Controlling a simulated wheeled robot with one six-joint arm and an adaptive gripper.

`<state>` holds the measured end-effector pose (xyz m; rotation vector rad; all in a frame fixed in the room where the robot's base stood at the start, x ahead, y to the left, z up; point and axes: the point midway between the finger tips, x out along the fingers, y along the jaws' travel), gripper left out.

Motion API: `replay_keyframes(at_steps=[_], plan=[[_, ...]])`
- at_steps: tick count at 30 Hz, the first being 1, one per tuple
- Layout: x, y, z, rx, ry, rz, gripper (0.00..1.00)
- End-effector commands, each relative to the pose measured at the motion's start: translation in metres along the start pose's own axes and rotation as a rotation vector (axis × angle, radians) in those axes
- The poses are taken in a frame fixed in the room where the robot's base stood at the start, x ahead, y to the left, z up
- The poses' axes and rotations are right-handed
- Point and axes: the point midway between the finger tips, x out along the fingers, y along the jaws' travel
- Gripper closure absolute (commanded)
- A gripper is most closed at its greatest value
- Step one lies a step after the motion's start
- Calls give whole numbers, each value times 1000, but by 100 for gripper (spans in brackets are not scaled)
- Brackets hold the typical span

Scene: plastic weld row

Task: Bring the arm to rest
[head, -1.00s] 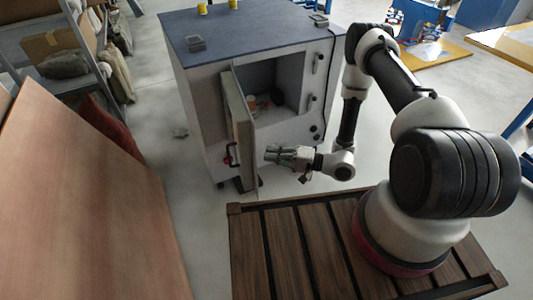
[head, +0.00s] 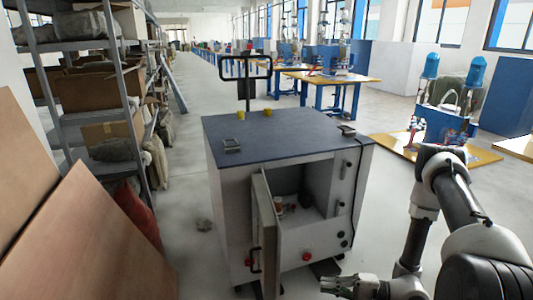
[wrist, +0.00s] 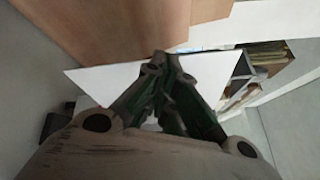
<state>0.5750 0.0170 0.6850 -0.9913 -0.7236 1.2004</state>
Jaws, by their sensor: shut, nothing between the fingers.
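My gripper (head: 338,285) is at the bottom of the head view, low in front of the grey cabinet (head: 228,196), pointing left. In the wrist view my gripper's fingers (wrist: 158,92) are drawn together with nothing held. My arm (head: 455,190) runs up the right side of the head view and bends down to the gripper. The cabinet's door (head: 265,235) stands open, its edge toward me. A few small items (head: 279,207) sit inside the cabinet, too small to tell. The gripper is apart from the cabinet and its door.
Metal shelving (head: 110,70) with boxes and sacks stands at the left. Brown panels (head: 90,245) lean at the lower left. Yellow-topped workbenches (head: 330,77) line the back. A blue machine (head: 445,125) stands at the right.

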Motion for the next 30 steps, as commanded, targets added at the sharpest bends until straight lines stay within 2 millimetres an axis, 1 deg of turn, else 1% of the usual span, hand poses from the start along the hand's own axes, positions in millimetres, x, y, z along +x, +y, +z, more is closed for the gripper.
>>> replay_keyframes(at_steps=[1,3,6,9,11,15,20,24,30], plan=[[-3,7,19,99,-50,31,100],[-11,9,41,218,-120,91,100],[-30,-2,67,339,-210,208,100],[-48,-17,85,404,-269,332,100],[-60,-28,93,427,-293,410,100],[-88,-55,109,444,-318,603,100],[-120,-87,122,417,-299,814,100],[-144,-116,130,357,-248,979,100],[-173,-159,139,233,-144,1176,100]])
